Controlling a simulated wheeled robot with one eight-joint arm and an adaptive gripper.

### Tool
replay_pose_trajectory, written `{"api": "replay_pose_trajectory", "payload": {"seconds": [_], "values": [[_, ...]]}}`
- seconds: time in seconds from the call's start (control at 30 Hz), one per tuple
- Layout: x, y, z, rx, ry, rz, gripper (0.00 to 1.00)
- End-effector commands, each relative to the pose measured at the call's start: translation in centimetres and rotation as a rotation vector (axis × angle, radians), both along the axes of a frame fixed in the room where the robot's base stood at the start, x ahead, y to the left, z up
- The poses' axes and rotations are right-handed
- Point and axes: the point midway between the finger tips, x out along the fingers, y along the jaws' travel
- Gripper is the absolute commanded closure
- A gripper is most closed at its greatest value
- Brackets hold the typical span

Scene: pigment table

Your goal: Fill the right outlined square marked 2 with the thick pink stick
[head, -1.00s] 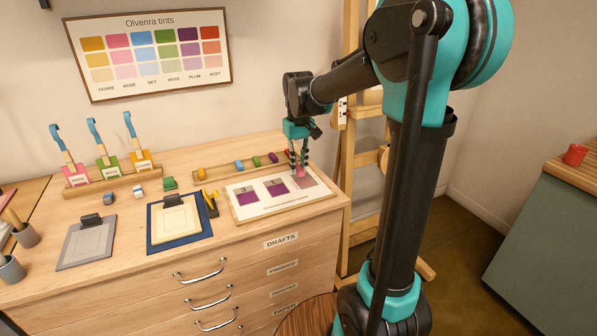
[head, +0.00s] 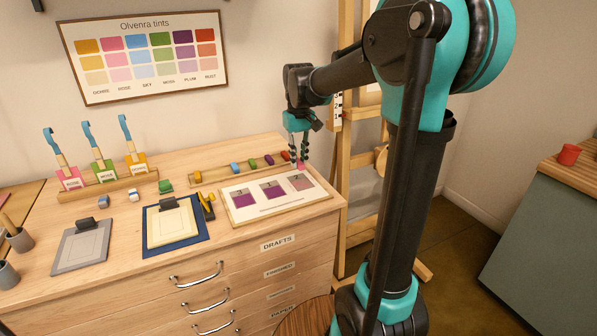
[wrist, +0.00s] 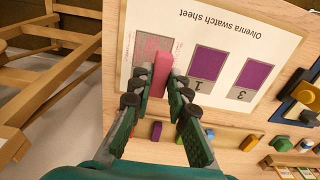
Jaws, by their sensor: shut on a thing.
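My gripper (head: 300,163) is shut on the thick pink stick (wrist: 160,75), which points down. In the head view the stick's pink end (head: 301,167) shows at the far edge of the swatch sheet (head: 270,208), by the right square. The right square, marked 2 (head: 301,184), has a dull pink tint. In the wrist view this square (wrist: 150,44) shows patchy pink marks, and the stick overlaps part of it. I cannot tell whether the tip touches the paper. The squares marked 1 (wrist: 208,62) and 3 (wrist: 254,74) are evenly purple.
A wooden rack (head: 212,178) with several coloured sticks lies behind the sheet. A blue board with a cream pad (head: 172,228) and a grey clipboard (head: 82,245) lie to the left. An easel (head: 350,190) stands beyond the drawer chest's right side.

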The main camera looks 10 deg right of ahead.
Motion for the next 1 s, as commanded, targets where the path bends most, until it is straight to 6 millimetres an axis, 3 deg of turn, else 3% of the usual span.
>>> {"api": "replay_pose_trajectory", "payload": {"seconds": [0.1,0.23,0.8,1.0], "values": [[0.8,-2.4,-0.1,0.0,0.0,-0.006,1.0],[1.2,-3.8,-0.2,0.0,0.0,-0.003,1.0],[1.2,-4.0,-4.6,0.0,0.0,-0.001,1.0],[1.2,-4.0,-5.3,0.0,0.0,-0.001,1.0]]}}
